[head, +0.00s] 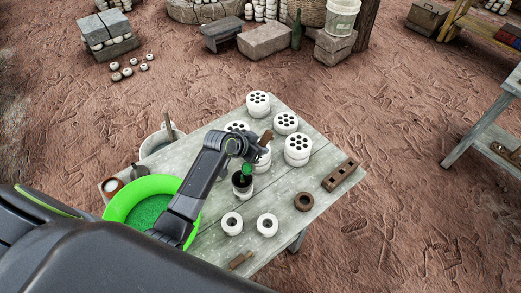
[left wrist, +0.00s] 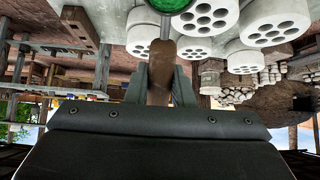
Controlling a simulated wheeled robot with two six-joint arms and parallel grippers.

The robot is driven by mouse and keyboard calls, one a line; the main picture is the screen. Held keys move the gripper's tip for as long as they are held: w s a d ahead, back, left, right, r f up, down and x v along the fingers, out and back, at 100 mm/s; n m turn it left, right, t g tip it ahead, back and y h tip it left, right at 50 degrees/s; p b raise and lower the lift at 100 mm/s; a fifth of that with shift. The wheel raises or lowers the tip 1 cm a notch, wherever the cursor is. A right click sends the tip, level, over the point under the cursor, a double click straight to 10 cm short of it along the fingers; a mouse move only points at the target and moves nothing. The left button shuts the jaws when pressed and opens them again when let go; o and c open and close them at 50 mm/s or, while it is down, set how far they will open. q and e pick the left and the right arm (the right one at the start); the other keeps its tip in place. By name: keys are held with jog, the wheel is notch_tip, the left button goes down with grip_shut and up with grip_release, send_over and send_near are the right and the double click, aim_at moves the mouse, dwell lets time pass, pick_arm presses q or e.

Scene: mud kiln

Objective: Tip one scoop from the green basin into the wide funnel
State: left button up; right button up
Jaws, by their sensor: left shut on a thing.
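My left gripper (head: 252,146) is shut on the brown handle of a scoop (left wrist: 161,70). It holds the scoop above the table's middle. The scoop's round head shows green (head: 247,169), and the green also shows at the top edge of the left wrist view (left wrist: 170,4). Just below it stands a white vessel with a wide dark mouth (head: 242,190), which looks like the wide funnel; the scoop partly covers it. I cannot tell how far the scoop is tilted. The bright green basin (head: 117,203) holds green grains, and my left arm covers its right side. My right gripper is not in view.
Two white cups with small dark holes (head: 232,223) (head: 267,225) stand in front. Several white pierced cylinders (head: 298,149) stand behind. A pale bucket (head: 160,145) stands beyond the table's left edge.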

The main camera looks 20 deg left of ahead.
pick_arm(q)
jog(key=shift+s+a+r+t+b, duration=0.25)
jog(key=shift+s+t+b, duration=0.35)
jog(key=shift+b, duration=0.6)
jog(key=shift+s+a+r+t+h+b, duration=0.25)
jog(key=shift+s+r+t+h+b, duration=0.2)
jog(key=shift+t+b, duration=0.5)
jog(key=shift+s+a+r+t+h+b, duration=0.15)
jog(key=shift+s+t+h+b, duration=0.25)
jog(key=shift+b, duration=0.65)
jog(key=shift+s+a+r+t+b, duration=0.1)
jog(key=shift+s+r+t+b, duration=0.15)
jog(key=shift+b, duration=0.2)
